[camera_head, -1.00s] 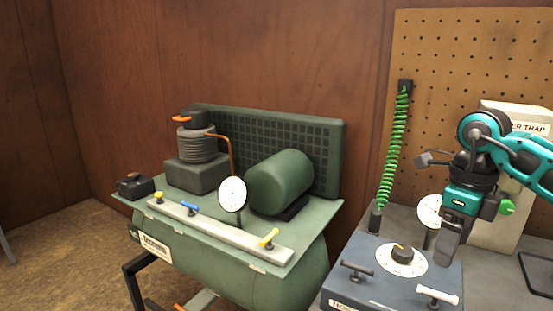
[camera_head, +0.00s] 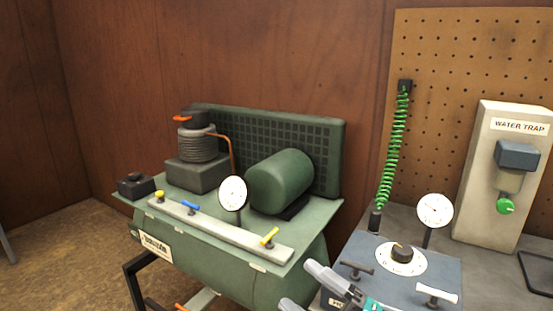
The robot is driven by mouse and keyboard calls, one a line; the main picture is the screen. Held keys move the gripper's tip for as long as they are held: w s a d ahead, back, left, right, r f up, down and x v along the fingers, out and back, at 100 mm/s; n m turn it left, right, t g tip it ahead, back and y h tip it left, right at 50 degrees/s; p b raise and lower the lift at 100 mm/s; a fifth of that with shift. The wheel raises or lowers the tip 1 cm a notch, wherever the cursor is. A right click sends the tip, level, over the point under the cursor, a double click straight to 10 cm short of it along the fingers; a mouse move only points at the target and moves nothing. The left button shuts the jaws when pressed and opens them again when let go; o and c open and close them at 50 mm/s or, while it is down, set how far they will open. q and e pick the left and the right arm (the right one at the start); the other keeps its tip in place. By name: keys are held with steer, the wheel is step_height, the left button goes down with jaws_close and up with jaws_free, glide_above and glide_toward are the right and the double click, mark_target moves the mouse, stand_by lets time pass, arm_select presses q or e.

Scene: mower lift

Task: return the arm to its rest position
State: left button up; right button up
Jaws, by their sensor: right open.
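My right gripper (camera_head: 299,285) shows at the bottom edge of the head view, low in front of the blue control box (camera_head: 445,275). Its two grey fingers are apart with nothing between them. A bit of its teal body shows at the box's front, and the rest of the arm is below the picture. My left gripper is not in view.
The green compressor (camera_head: 290,283) stands left of the gripper, with a gauge, a motor and coloured levers on top. The box carries a dial and two T-handles. A gauge (camera_head: 435,209), a green coiled hose (camera_head: 393,150) and the water trap (camera_head: 485,220) stand behind.

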steer(key=s+d+f+m+h, duration=0.4)
steer(key=f+m+h, duration=0.1)
steer(key=f+m, duration=0.2)
steer(key=s+d+f+m+g+h, duration=0.1)
steer(key=s+d+f+m+h, duration=0.3)
steer(key=f+m, duration=0.3)
steer(key=s+d+f+m+h, duration=0.4)
steer(key=f+m+h, duration=0.3)
steer(key=f, duration=0.5)
steer(key=shift+s+d+m, duration=0.35)
steer(key=shift+s+m, duration=0.25)
steer(key=shift+s, duration=0.2)
